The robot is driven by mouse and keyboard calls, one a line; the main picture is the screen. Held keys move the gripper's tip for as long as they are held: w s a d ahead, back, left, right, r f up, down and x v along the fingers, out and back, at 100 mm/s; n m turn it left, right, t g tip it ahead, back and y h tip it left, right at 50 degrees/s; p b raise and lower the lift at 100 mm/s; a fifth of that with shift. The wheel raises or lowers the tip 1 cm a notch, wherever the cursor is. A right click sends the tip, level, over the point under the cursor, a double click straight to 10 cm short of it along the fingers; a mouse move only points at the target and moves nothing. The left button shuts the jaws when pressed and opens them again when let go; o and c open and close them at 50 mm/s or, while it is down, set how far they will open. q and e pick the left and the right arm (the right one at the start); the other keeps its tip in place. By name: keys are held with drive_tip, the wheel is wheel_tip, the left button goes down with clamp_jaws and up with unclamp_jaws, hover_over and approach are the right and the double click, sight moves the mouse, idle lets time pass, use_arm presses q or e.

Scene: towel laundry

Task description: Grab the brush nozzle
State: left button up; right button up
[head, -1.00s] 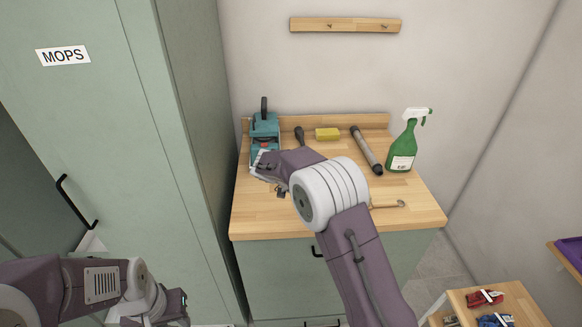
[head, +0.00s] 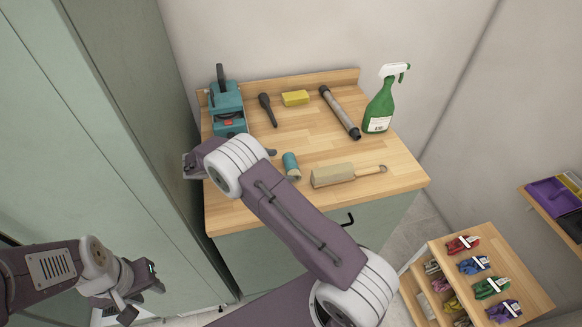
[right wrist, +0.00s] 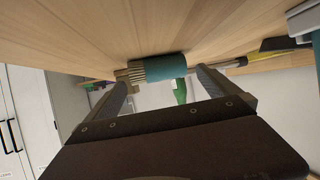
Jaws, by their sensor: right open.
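The brush nozzle (head: 291,166), a short teal cylinder with pale bristles, lies on the wooden worktop (head: 230,205). In the right wrist view the nozzle (right wrist: 158,68) is ahead of my open right gripper (right wrist: 163,82), roughly centred between its two fingers, with no grip on it. In the head view my right wrist hides most of that gripper; a dark fingertip (head: 270,152) shows just left of the nozzle. My left gripper (head: 135,298) hangs at lower left, away from the worktop; its finger opening is unclear.
A teal machine (head: 227,107), dark tool (head: 267,108), yellow sponge (head: 295,98), grey tube (head: 340,111) and green spray bottle (head: 380,105) stand or lie along the back. A wood-handled brush (head: 335,175) lies right of the nozzle. A green cabinet (head: 125,80) bounds the left.

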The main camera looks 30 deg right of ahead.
sight(290, 164)
drive_tip(key=x, duration=0.1)
drive_tip(key=p+x, duration=0.1)
drive_tip(key=x, duration=0.1)
drive_tip(key=p+x, duration=0.1)
drive_tip(key=x, duration=0.1)
drive_tip(key=shift+s+d+r, duration=0.2)
drive_tip(key=shift+s+r, duration=0.1)
drive_tip(key=shift+s, duration=0.1)
drive_tip(key=shift+w+d+f, duration=0.1)
drive_tip(key=shift+d+f, duration=0.05)
drive_tip(key=shift+f, duration=0.05)
drive_tip(key=c, duration=1)
drive_tip(key=shift+r, duration=0.1)
drive_tip(key=shift+c, duration=0.2)
drive_tip(key=shift+r, duration=0.25)
drive_tip(key=r, duration=0.1)
drive_tip(key=r+b, duration=0.1)
drive_tip(key=r, duration=0.2)
drive_tip(key=shift+s+d, duration=0.3)
drive_tip(key=shift+s, duration=0.1)
drive_tip(key=s+d+r+b, duration=0.1)
drive_tip(key=s+d+r, duration=0.2)
drive_tip(key=s+d+r+b, duration=0.1)
drive_tip(key=s+d+r, duration=0.2)
drive_tip(key=s+d, duration=0.1)
drive_tip(key=shift+s+d+r+b, duration=0.2)
drive_tip(key=shift+s+d+b, duration=0.05)
drive_tip(key=shift+d+b, duration=0.1)
